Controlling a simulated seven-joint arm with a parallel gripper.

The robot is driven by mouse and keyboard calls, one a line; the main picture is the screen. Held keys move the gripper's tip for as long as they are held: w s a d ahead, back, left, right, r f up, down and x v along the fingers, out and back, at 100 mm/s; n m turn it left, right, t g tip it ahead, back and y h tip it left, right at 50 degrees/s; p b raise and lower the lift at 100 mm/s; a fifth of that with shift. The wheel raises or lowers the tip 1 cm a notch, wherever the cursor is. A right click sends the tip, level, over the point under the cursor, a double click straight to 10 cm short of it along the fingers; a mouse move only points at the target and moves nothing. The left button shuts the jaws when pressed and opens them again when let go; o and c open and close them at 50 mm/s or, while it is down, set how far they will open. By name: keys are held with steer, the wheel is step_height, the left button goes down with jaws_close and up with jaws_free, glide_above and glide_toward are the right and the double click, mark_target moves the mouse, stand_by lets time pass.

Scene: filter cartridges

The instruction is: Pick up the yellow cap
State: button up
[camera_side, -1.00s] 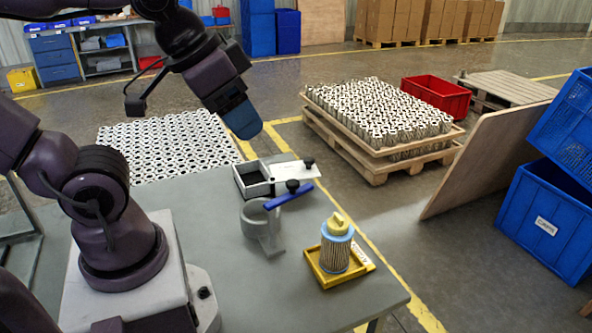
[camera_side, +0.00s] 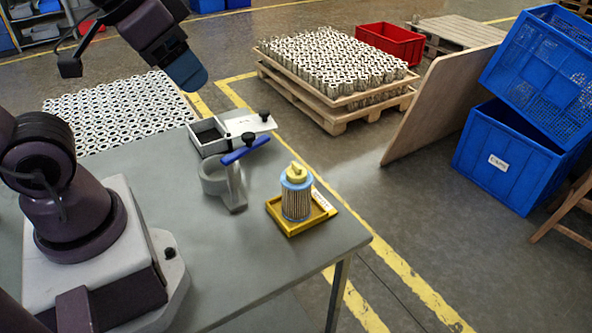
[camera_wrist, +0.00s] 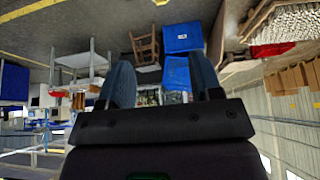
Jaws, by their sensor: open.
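The yellow cap (camera_side: 297,172) sits on top of a blue-rimmed pleated filter cartridge (camera_side: 296,201), which stands upright in a shallow yellow tray (camera_side: 288,229) near the table's right corner. My gripper (camera_side: 192,80) is in the air above and to the left of the cap, well apart from it. In the wrist view my gripper (camera_wrist: 160,85) shows two blue fingers spread apart with nothing between them. The cap is not in the wrist view.
A grey ring holder (camera_side: 215,180) with a blue lever (camera_side: 246,150) stands left of the tray. A grey box with a white plate (camera_side: 248,124) lies behind it. The table front (camera_side: 230,265) is clear. Blue crates (camera_side: 505,155) stand on the floor at right.

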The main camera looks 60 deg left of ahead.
steer(key=shift+o, duration=1)
